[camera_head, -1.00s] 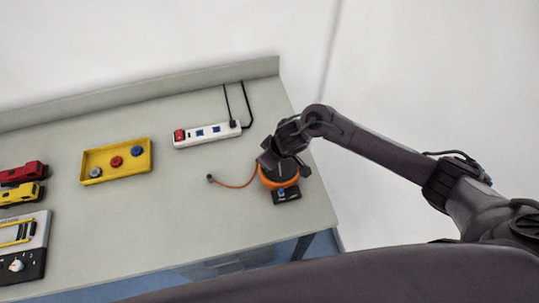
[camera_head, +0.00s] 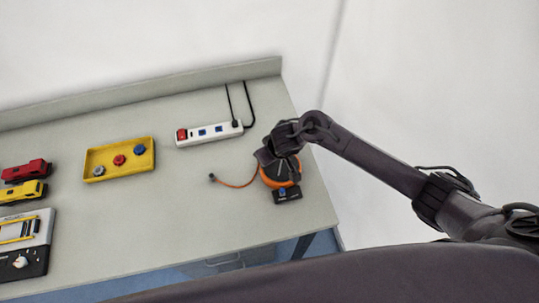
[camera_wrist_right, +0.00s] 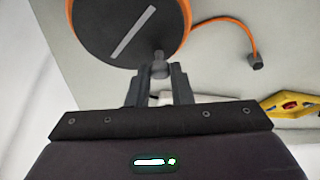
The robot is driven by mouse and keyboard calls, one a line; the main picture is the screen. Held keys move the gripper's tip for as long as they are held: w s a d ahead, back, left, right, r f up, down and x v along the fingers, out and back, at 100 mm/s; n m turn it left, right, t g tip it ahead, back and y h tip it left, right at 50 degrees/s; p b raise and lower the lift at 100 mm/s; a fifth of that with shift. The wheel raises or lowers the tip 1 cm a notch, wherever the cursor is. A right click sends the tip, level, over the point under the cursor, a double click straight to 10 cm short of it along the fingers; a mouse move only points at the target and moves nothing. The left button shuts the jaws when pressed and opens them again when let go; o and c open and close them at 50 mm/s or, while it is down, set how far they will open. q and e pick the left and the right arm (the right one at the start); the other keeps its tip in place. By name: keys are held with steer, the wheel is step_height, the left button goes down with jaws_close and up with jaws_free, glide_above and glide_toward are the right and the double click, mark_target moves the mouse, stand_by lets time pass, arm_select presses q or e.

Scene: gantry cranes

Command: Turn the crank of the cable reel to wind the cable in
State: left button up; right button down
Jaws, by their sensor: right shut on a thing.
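The cable reel (camera_head: 283,180) stands near the right end of the table, with orange cable on its drum and a dark base in front. In the right wrist view its dark round face (camera_wrist_right: 118,25) carries a pale bar, and the crank knob (camera_wrist_right: 160,66) stands at its edge. My right gripper (camera_wrist_right: 160,88) is shut on the knob. In the head view the right gripper (camera_head: 272,157) covers the reel's upper left part. The loose orange cable (camera_head: 240,186) curves left over the table to a dark plug (camera_head: 212,178). My left gripper is not in view.
A white power strip (camera_head: 209,133) lies behind the reel, with black cords running to the back. A yellow tray (camera_head: 119,160) with several knobs sits to the left. Red (camera_head: 27,171) and yellow (camera_head: 24,193) toy vehicles stand at the far left. The table front is clear.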

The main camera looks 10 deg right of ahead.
mark_target(275, 171)
steer(key=c, duration=1.3)
jaws_free()
steer(key=v, duration=0.7)
steer(key=shift+r, duration=0.35)
steer(key=shift+s+d+f, duration=0.1)
steer(key=shift+d, duration=0.05)
